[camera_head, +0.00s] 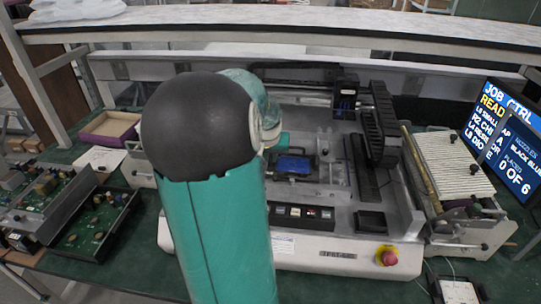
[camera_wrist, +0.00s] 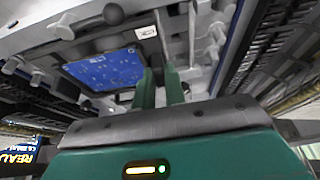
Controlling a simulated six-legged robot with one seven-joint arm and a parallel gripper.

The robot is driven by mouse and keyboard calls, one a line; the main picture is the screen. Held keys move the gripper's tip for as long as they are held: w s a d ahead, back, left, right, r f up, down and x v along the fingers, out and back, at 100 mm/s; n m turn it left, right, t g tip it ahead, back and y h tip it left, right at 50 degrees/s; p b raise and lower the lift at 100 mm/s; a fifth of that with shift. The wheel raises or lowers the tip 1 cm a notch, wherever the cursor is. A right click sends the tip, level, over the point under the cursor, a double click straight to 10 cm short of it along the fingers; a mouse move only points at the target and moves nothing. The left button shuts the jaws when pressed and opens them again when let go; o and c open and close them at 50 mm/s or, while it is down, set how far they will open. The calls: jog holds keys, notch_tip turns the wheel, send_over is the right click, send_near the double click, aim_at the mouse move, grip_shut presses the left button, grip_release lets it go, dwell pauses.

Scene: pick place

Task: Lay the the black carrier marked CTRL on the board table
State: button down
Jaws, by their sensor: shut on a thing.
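The black carrier (camera_head: 294,176) holds a blue board and is over the middle of the machine bed in the head view. In the wrist view the carrier (camera_wrist: 122,47) fills the upper left, with a small white label whose letters I cannot read. My gripper (camera_wrist: 160,74) has its two green fingers close together at the carrier's near edge, shut on it. In the head view my arm hides most of the gripper. The board table (camera_head: 335,174) appears as the pale metal area around and under the carrier. I cannot tell whether the carrier touches it.
A black placing head (camera_head: 346,97) and a dark cable chain (camera_head: 380,125) stand behind and right of the carrier. A red stop button (camera_head: 387,256) is at the front right. A screen (camera_head: 505,140) reads JOB CTRL. Trays of boards (camera_head: 95,225) lie at left.

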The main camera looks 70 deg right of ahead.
jog(key=shift+f, duration=0.4)
dwell(0.4)
jog(key=c, duration=1.4)
grip_release()
jog(key=c, duration=0.3)
jog(key=shift+c, duration=0.2)
jog(key=shift+r, duration=3.5)
jog(key=shift+a, duration=0.1)
